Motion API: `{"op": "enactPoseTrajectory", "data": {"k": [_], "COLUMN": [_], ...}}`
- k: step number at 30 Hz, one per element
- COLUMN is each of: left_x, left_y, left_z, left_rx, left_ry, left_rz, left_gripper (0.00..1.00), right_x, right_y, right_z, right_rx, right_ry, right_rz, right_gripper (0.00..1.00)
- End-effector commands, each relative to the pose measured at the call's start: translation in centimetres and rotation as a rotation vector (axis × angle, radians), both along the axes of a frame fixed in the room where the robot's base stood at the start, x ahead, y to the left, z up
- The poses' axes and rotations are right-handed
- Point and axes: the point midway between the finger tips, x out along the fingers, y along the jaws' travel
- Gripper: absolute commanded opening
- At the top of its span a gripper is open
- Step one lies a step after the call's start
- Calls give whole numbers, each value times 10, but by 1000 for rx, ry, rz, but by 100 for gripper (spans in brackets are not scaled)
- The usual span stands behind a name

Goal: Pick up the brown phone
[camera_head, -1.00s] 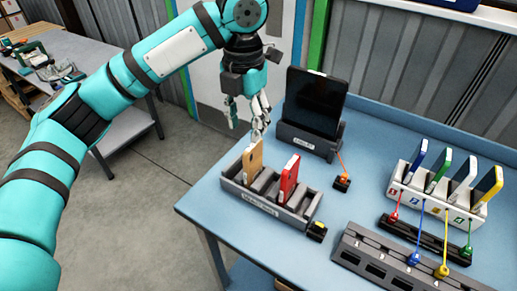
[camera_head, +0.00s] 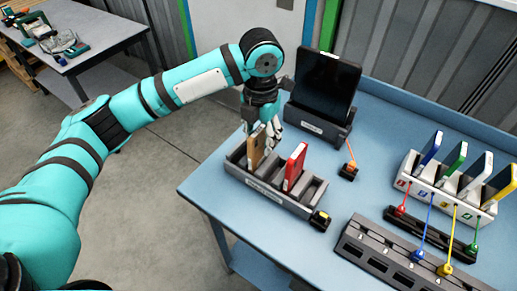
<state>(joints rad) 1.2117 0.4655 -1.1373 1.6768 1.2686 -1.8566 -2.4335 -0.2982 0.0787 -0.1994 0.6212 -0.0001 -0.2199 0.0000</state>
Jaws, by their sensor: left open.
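The brown phone (camera_head: 257,148) stands upright in the left part of a dark grey slotted holder (camera_head: 300,207) on the blue table. A red phone (camera_head: 294,167) stands to its right in the same holder. My left gripper (camera_head: 268,138) is open at the top of the brown phone, with its fingers partly behind and beside it. I cannot tell whether the fingers touch the phone. My right gripper is not in view.
A black tablet (camera_head: 327,85) stands in a dock behind the holder. A white rack (camera_head: 444,190) with several coloured phones and cables stands at right, near dark port strips (camera_head: 400,258).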

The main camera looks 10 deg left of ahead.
Motion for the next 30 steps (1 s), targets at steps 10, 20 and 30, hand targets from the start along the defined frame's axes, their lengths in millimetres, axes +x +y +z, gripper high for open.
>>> {"op": "enactPoseTrajectory", "data": {"k": [10, 20, 30], "left_x": [-2, -1, -1], "left_y": [4, 4, 4], "left_z": [-42, -53, -53], "left_rx": [1, 1, 1], "left_ry": [3, -1, -1], "left_rz": [0, 0, 0], "left_gripper": [46, 46, 4], "right_x": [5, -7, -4], "right_y": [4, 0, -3], "right_z": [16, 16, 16], "right_rx": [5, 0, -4], "right_ry": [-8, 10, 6], "right_rz": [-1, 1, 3], "right_gripper": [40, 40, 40]}}
